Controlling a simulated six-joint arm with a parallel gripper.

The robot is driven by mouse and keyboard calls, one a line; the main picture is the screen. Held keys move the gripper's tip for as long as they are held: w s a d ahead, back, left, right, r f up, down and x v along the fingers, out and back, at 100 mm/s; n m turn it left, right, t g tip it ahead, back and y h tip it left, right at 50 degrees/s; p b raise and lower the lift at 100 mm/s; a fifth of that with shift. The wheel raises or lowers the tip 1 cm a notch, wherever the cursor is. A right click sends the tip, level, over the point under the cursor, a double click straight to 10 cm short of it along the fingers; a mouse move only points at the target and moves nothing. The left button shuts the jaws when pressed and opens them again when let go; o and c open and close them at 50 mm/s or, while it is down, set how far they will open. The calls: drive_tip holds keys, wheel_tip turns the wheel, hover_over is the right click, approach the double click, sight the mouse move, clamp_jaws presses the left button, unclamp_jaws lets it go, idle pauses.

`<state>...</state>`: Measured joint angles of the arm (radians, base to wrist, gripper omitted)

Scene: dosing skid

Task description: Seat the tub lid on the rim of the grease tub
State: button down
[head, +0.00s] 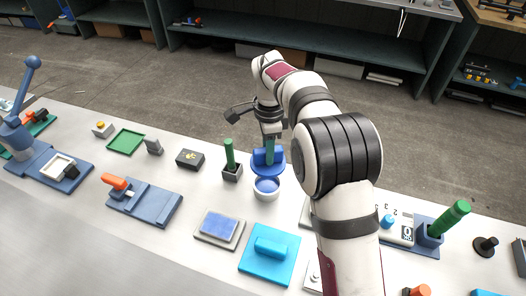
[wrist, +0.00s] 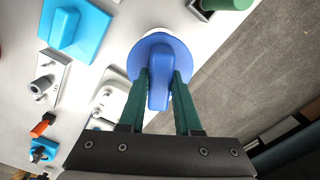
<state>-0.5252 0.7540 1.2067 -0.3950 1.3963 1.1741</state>
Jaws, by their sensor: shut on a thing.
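The tub lid (head: 278,165) is a round blue disc with an upright bar handle. My gripper (head: 269,148) is shut on that handle, with green fingers on both sides of it; the lid also fills the middle of the wrist view (wrist: 138,58). The grease tub (head: 266,194) is a small white round cup with blue inside, standing on the bench. In the head view the lid is apart from the tub, appearing above and behind it, and the tub's front opening shows. In the wrist view the lid hides nearly all of the tub.
A dark holder with a green peg (head: 230,153) stands close left of the lid. A blue-topped grey pad (head: 219,228) and a cyan block with a handle (head: 270,253) lie in front of the tub. The bench's back edge runs just behind.

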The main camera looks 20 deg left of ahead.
drive_tip(key=shift+f, duration=2.85)
drive_tip(key=shift+f, duration=1.35)
drive_tip(key=c, duration=0.5)
unclamp_jaws()
drive_tip(key=shift+f, duration=0.1)
wheel_tip(320, 180, up, 16)
drive_tip(key=shift+f, duration=0.1)
